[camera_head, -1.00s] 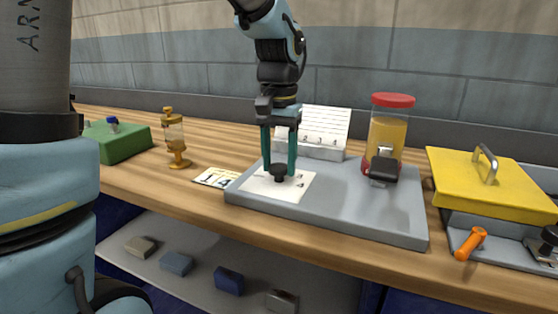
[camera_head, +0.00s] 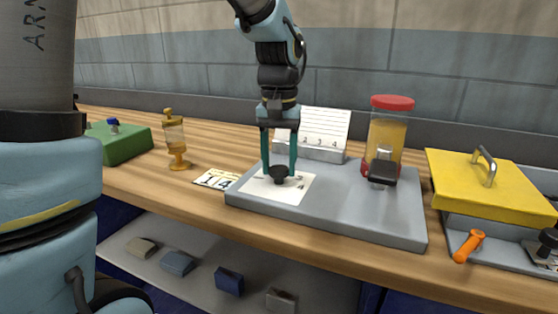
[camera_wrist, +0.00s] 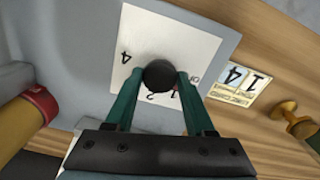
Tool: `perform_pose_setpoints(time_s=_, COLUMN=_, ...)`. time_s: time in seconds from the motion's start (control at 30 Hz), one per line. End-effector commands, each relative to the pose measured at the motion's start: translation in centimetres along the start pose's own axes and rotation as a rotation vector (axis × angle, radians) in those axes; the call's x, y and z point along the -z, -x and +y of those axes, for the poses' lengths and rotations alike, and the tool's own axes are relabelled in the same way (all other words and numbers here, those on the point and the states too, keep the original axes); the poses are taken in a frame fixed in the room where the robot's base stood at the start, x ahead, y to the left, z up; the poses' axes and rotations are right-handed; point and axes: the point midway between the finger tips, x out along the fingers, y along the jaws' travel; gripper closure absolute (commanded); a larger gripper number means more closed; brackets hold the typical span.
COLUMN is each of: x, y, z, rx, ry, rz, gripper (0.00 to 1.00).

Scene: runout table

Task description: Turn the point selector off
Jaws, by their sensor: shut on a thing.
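The point selector is a black round knob (camera_head: 279,176) on a white numbered plate (camera_head: 298,190), at the left end of a grey panel (camera_head: 340,205). In the wrist view the knob (camera_wrist: 159,74) stands over the plate (camera_wrist: 196,38), where 4, 2 and 1 can be made out. My gripper (camera_head: 279,169) points down and is shut on the knob, with one teal finger on each side. The knob hides part of the plate, and I cannot tell which mark it points to.
An amber jar with a red lid (camera_head: 391,101) stands on the panel's right, behind a black block (camera_head: 383,174). A yellow lid (camera_head: 490,185) and orange handle (camera_head: 469,245) are right.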

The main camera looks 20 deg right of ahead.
Motion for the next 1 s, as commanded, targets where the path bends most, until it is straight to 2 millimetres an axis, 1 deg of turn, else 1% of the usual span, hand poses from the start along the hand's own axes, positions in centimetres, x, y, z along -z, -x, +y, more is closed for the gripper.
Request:
perform_pose_setpoints(time_s=0.3, x=0.01, y=0.13, z=0.05, rx=0.000, ry=0.266, rz=0.000, gripper=1.00)
perform_pose_setpoints(time_s=0.5, x=0.06, y=0.12, z=0.03, rx=0.000, ry=0.406, rz=0.002, gripper=1.00)
perform_pose_setpoints(time_s=0.7, x=0.08, y=0.10, z=0.00, rx=0.000, ry=0.503, rz=0.003, gripper=1.00)
perform_pose_setpoints(time_s=1.0, x=0.10, y=0.06, z=-0.02, rx=-0.001, ry=0.561, rz=0.003, gripper=1.00)
